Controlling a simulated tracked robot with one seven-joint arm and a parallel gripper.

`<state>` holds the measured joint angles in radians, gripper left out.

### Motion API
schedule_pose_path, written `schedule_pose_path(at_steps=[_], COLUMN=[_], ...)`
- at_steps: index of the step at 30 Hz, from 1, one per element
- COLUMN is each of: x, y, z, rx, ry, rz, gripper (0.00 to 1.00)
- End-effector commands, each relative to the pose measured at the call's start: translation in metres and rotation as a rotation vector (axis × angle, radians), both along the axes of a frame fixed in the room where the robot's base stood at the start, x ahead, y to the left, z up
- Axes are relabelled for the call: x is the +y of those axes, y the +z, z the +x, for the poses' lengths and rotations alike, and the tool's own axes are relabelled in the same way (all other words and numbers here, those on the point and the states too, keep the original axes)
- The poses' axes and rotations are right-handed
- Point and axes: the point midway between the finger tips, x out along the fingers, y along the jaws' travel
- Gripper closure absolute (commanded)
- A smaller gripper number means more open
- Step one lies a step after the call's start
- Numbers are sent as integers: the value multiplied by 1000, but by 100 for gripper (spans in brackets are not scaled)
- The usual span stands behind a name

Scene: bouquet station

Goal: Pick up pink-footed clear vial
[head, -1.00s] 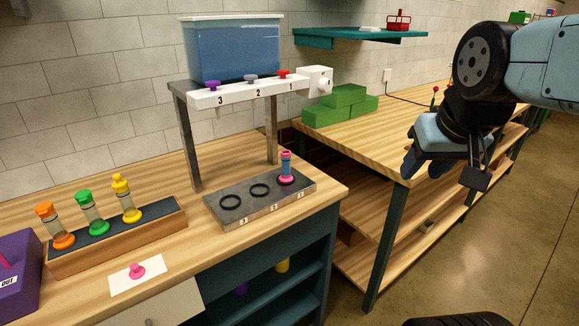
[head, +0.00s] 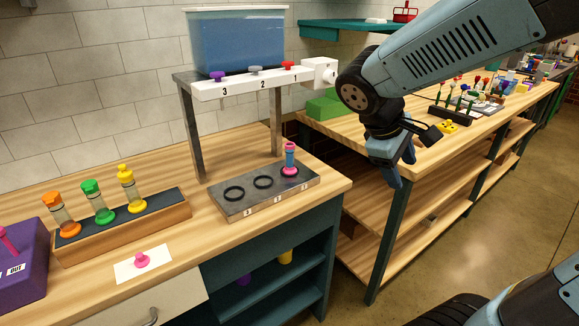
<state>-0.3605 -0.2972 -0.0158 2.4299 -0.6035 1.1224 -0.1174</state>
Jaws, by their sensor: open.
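The pink-footed vial (head: 290,158) stands upright at the ring marked 1 on the grey metal tray (head: 235,207), under the dispenser. Its middle looks blue and its top is pink. My gripper (head: 401,170) is open and empty, pointing down, to the right of the vial and well apart from it. It hangs in front of the right-hand bench's edge.
A white dispenser bar (head: 250,80) with a blue tank (head: 235,42) is above the tray. A wooden rack (head: 125,228) holds orange, green and yellow vials.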

Motion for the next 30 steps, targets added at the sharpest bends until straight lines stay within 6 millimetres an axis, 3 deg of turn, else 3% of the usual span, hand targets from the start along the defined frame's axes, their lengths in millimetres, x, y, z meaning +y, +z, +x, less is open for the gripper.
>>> schedule_pose_path(at_steps=[8, 14, 22, 30], x=[34, 77, 167, 257], y=[-20, -34, -61, -92], z=[54, 92, 131, 140], rx=[163, 233, 260, 218], ry=[337, 578, 906, 1153], rz=[-376, -654, -1038, -1341], gripper=[40, 40, 40, 40])
